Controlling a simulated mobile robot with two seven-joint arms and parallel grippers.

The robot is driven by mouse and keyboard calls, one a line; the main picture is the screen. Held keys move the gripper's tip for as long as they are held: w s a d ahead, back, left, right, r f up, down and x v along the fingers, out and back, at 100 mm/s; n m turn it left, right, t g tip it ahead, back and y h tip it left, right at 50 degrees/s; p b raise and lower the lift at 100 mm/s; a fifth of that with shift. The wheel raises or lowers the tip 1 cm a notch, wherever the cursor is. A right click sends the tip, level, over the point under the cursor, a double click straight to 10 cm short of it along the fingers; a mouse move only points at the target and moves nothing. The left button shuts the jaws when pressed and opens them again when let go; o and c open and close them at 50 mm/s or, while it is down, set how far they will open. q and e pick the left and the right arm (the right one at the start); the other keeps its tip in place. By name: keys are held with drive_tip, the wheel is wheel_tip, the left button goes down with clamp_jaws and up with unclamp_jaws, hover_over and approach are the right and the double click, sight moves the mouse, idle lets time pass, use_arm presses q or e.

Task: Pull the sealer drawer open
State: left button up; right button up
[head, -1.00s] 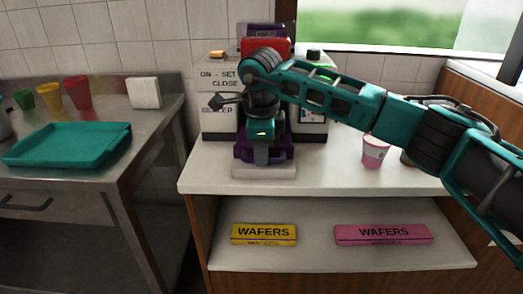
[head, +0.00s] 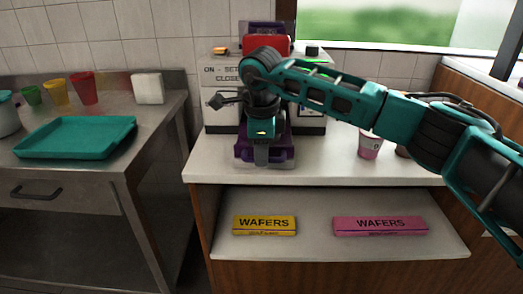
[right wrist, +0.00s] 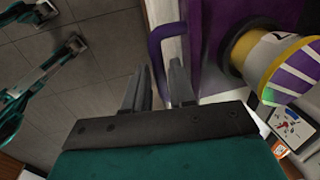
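The sealer (head: 222,120) is a white machine with a purple drawer (head: 245,156) low at its front, on the white counter in the head view. The drawer sticks out towards me. My right gripper (head: 263,150) points down at the drawer's front. The exact contact is partly hidden. My left gripper is not clearly seen in the head view; teal arm parts show at the left of the wrist view.
A pink cup (head: 369,147) stands on the counter right of the sealer, under my right arm. Yellow (head: 265,232) and pink (head: 380,231) wafer boxes lie on the shelf below. A steel table with a teal tray (head: 75,154) and several cups stands at the left.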

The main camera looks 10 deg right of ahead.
drive_tip(key=shift+o, duration=1.3)
wheel_tip(320, 180, up, 13)
drive_tip(key=s, duration=0.2)
drive_tip(key=shift+s+a+f+p, duration=0.15)
drive_tip(key=shift+a+p, duration=0.15)
drive_tip(key=shift+p, duration=0.15)
drive_tip(key=shift+f, duration=0.1)
